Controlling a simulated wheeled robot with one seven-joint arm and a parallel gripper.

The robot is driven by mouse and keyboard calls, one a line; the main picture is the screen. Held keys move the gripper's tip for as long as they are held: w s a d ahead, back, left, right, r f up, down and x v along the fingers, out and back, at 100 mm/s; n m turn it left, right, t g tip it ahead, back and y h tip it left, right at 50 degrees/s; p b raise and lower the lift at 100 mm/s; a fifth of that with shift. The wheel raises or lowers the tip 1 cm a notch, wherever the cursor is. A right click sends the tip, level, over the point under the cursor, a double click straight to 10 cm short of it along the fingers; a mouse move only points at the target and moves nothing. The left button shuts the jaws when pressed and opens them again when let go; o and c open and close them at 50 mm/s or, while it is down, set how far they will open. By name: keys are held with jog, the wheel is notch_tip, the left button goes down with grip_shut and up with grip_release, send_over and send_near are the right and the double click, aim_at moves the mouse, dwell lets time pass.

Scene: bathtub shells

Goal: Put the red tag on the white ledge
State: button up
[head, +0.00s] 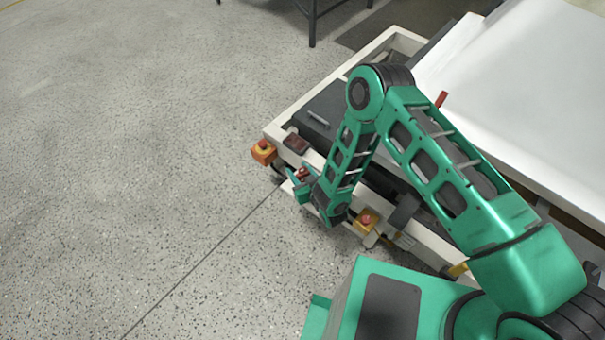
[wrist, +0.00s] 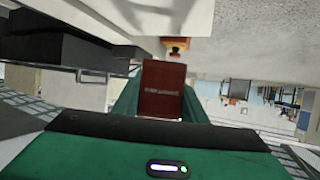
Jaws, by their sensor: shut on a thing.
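My gripper (head: 303,181) is low beside the front edge of the white-framed cart and points towards its left corner. It is shut on the red tag (wrist: 163,90), a dark red plate with a line of small print, upright between the green fingers in the wrist view. In the head view a small bit of the red tag (head: 302,173) shows at the fingertips. The white ledge (head: 342,70) appears to be the cart's pale rim. A white surface (wrist: 170,14) fills the top of the wrist view, beyond the tag. The gap between tag and ledge is hard to judge.
A dark red block (head: 296,143) lies at the cart's corner. Orange-and-red buttons (head: 263,152) and (head: 366,220) stick out from the cart's side. A large white shell (head: 520,85) rests on the cart. The speckled floor at left is clear.

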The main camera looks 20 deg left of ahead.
jog(key=w+f, duration=0.1)
jog(key=w, duration=0.1)
jog(key=shift+w+d+f, duration=0.3)
jog(key=shift+w+f, duration=0.05)
jog(key=shift+f, duration=2)
jog(key=o, duration=1)
jog(key=v, duration=1.2)
jog(key=shift+f, duration=0.1)
